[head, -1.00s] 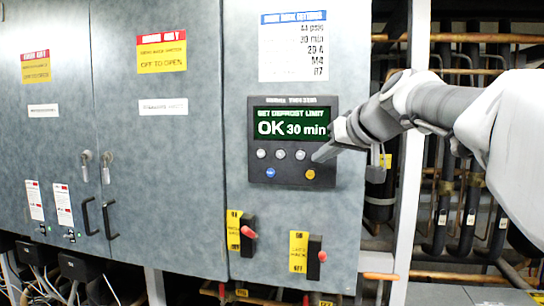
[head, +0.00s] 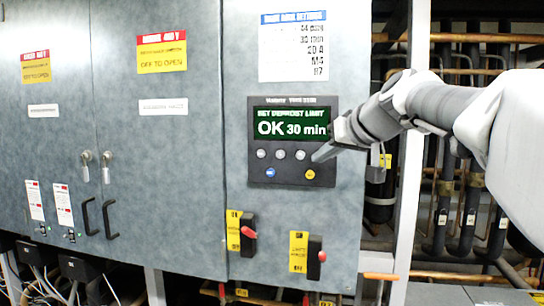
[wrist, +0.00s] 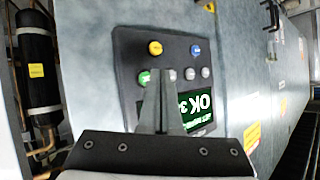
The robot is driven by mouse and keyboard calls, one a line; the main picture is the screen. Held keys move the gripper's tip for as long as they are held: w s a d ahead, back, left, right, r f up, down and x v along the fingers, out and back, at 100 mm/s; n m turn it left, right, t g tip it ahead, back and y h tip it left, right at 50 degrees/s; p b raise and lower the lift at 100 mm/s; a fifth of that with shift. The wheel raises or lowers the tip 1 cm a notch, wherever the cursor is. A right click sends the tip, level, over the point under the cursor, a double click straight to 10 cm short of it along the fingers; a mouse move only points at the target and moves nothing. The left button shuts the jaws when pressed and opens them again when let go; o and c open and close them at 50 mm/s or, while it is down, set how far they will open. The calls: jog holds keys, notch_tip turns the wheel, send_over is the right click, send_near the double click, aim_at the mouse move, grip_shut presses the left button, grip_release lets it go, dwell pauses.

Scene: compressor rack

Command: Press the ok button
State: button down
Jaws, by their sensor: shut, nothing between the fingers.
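The dark controller panel (head: 292,142) is on the grey cabinet door. Its green display (head: 291,123) reads "SET DEFROST LIMIT" and "OK 30 min". Below it is a row of round buttons, with a blue button (head: 270,173) and a yellow button (head: 310,174) underneath. The wrist view shows the panel upside down, with a green button (wrist: 144,78) at the row's left end. No button label is readable enough to identify the ok button. My gripper (head: 316,156) is shut and empty, its tips (wrist: 160,78) over the green-button end of the row. I cannot tell whether they touch the panel.
Two switches with red handles (head: 249,232) (head: 322,256) stick out below the panel. A printed settings sheet (head: 293,46) is above it. Pipes and a white upright post (head: 411,150) stand to the right, near my arm.

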jog(key=shift+w, duration=0.15)
jog(key=shift+w+d, duration=0.15)
jog(key=shift+w, duration=0.1)
jog(key=shift+w+d, duration=0.1)
jog(key=shift+w, duration=0.25)
dwell(0.6)
dwell(0.3)
jog(key=shift+s+a+b, duration=0.25)
jog(key=shift+s+b, duration=0.2)
jog(key=shift+s, duration=0.3)
jog(key=s, duration=0.1)
jog(key=s+a+b, duration=0.1)
jog(key=s, duration=0.1)
jog(key=s+b, duration=0.1)
jog(key=shift+s+a, duration=0.3)
jog(key=shift+s, duration=0.1)
